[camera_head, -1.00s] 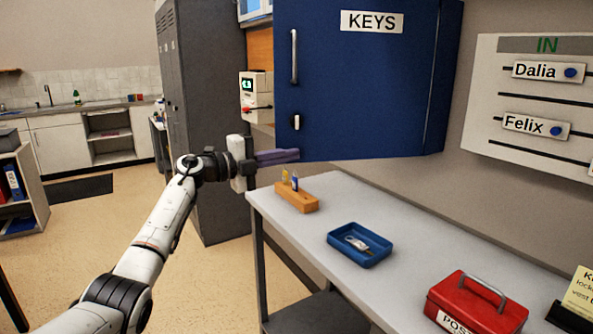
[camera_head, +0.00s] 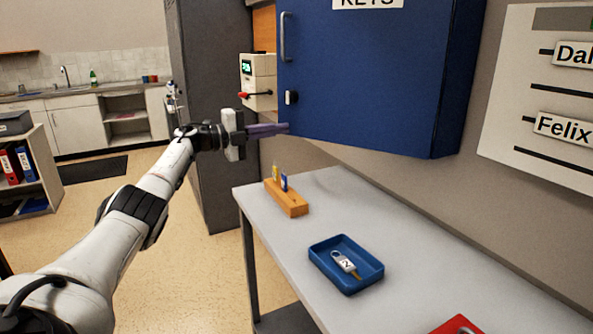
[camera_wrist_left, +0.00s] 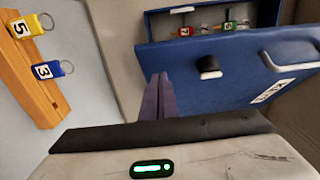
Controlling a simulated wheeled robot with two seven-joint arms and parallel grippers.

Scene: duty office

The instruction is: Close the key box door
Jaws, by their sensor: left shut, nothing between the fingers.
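The blue key box door (camera_head: 365,75) stands open, with a metal handle (camera_head: 286,37) and a small black-and-white latch (camera_head: 291,97) near its left edge. In the left wrist view the door (camera_wrist_left: 235,60) is swung away from the box (camera_wrist_left: 160,25), and red and green key tags show inside. My left gripper (camera_head: 286,129) is shut and empty, its purple fingers at the door's lower left corner. The fingers (camera_wrist_left: 158,88) also show in the wrist view, close to the door's edge; I cannot tell if they touch it. My right gripper is not in view.
Below the door, a grey table (camera_head: 330,190) holds a wooden key block (camera_head: 290,203), a blue tray (camera_head: 325,270) with a tagged key, and a red box (camera_head: 457,326). A grey locker (camera_head: 205,110) stands behind my gripper. A name board (camera_head: 540,105) hangs at the right.

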